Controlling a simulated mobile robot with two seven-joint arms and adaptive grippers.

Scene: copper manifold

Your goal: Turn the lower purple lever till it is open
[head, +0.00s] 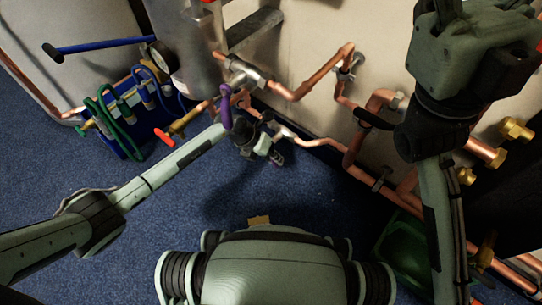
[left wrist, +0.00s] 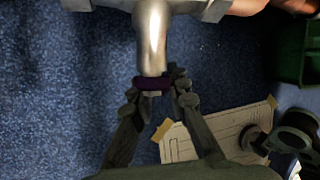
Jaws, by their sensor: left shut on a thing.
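My left gripper (head: 262,145) is at the copper pipework in the middle of the head view. In the left wrist view its two fingertips (left wrist: 160,88) are shut on a dark purple piece, the purple lever (left wrist: 150,83), at the end of a shiny steel valve part (left wrist: 152,40). In the head view a purple lever (head: 226,108) stands upright just left of the gripper. I cannot tell there whether the fingers touch that same lever. My right gripper (head: 465,55) is raised at the upper right; its fingers are not clear.
Copper pipes (head: 315,85) run along the pale wall close to my left gripper. A red-handled brass valve (head: 165,136) and a blue rack (head: 128,105) with green and blue hoses stand at the left. The blue carpet (head: 270,190) in front is mostly clear.

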